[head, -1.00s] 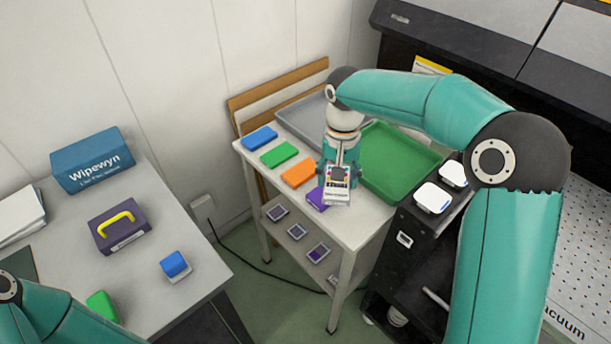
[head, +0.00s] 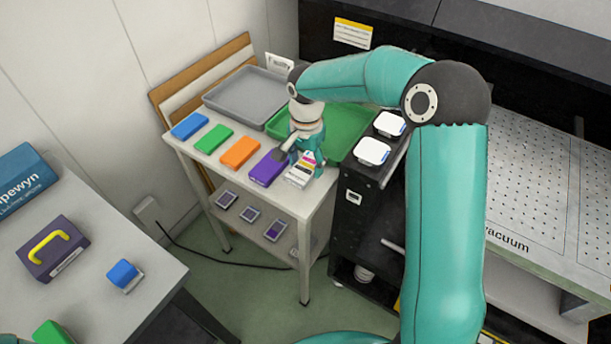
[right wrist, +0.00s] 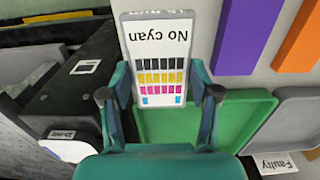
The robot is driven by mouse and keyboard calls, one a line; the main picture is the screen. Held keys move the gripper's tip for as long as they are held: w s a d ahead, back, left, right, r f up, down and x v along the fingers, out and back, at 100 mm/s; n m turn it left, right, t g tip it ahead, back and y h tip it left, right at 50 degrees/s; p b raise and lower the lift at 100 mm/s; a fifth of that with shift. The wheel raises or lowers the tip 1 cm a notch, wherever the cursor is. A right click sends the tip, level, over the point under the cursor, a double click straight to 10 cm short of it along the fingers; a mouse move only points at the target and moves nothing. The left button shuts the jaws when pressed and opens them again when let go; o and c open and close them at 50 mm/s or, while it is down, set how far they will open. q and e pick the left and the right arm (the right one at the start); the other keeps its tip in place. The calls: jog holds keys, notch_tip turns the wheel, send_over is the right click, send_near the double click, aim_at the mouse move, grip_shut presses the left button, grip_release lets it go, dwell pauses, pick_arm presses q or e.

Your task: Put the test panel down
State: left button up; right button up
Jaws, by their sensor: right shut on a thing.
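The test panel (head: 301,171) is a white card with rows of colour patches. In the right wrist view the panel (right wrist: 157,60) reads "No cyan", upside down. My right gripper (head: 303,150) is shut on it, with one finger on each side of the card in the right wrist view (right wrist: 158,86). The panel is over the front right part of the white table (head: 315,193), just right of the purple block (head: 266,168). I cannot tell if it touches the tabletop. My left gripper is out of view.
Orange (head: 240,153), green (head: 213,139) and blue (head: 189,126) blocks line the table's front edge. A green tray (head: 345,125) and a grey tray (head: 245,93) stand behind. A black cabinet (head: 362,200) with white-topped items adjoins on the right. Small panels lie on the lower shelf (head: 262,238).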

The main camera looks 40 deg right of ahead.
aim_at(308, 174)
jog(key=shift+f, duration=2.9)
jog(key=o, duration=1.3)
jog(key=shift+c, duration=0.2)
jog(key=shift+o, duration=0.4)
notch_tip(308, 174, up, 12)
jog(key=shift+w+f, duration=0.1)
jog(key=shift+f, duration=0.1)
notch_tip(308, 174, up, 5)
jog(key=d, duration=0.1)
jog(key=f, duration=1.1)
jog(key=shift+w+d+f, duration=0.1)
jog(key=shift+w+d, duration=0.1)
jog(key=shift+w, duration=0.2)
jog(key=shift+s+a+f+p, duration=0.15)
jog(key=shift+f+p, duration=0.4)
jog(key=shift+f, duration=2.2)
